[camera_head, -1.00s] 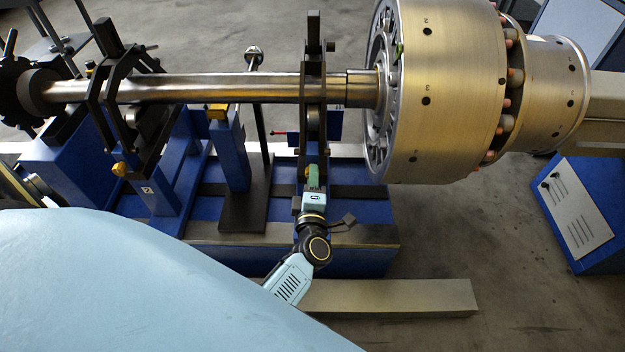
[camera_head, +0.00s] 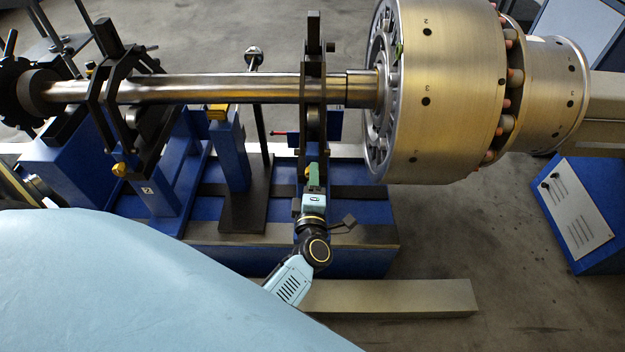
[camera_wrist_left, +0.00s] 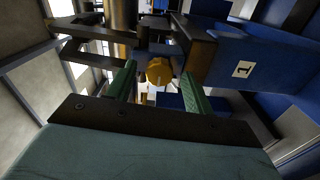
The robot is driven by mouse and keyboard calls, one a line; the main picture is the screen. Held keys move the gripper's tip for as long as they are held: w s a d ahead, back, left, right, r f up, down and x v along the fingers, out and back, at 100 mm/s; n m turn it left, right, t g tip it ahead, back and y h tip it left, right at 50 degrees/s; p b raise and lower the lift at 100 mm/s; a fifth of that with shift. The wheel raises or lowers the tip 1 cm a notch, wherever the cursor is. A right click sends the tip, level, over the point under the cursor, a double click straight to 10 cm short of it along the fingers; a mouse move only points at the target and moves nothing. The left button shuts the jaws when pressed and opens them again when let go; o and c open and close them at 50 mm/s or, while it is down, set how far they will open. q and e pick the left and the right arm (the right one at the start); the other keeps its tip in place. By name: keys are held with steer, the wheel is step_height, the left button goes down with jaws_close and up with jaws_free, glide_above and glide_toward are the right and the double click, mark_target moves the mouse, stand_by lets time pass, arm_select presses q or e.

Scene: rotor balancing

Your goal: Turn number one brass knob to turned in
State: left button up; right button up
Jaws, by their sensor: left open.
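The number one brass knob (camera_wrist_left: 159,71) shows in the left wrist view as a round yellow head on the blue stand, left of a white plate marked 1 (camera_wrist_left: 243,69). My left gripper (camera_wrist_left: 158,73) is open, with one green finger on each side of the knob. Whether either finger touches it I cannot tell. In the head view my left gripper (camera_head: 314,174) is at the front of the right-hand rotor stand (camera_head: 313,60), and it mostly hides the knob there. My right gripper is not in view.
A second brass knob (camera_head: 120,169) is on the left stand, above a plate marked 2 (camera_head: 147,190). The steel shaft (camera_head: 210,88) runs above the stands to the large brass-coloured rotor drum (camera_head: 445,95) at right. A beige beam (camera_head: 400,297) lies in front of the blue base.

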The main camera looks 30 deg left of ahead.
arm_select(q)
steer(key=p+v, duration=0.2)
steer(key=v, duration=1.1)
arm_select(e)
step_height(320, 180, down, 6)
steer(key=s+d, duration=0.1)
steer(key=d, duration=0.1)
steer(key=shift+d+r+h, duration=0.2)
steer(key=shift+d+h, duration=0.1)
arm_select(q)
steer(key=shift+s, duration=0.2)
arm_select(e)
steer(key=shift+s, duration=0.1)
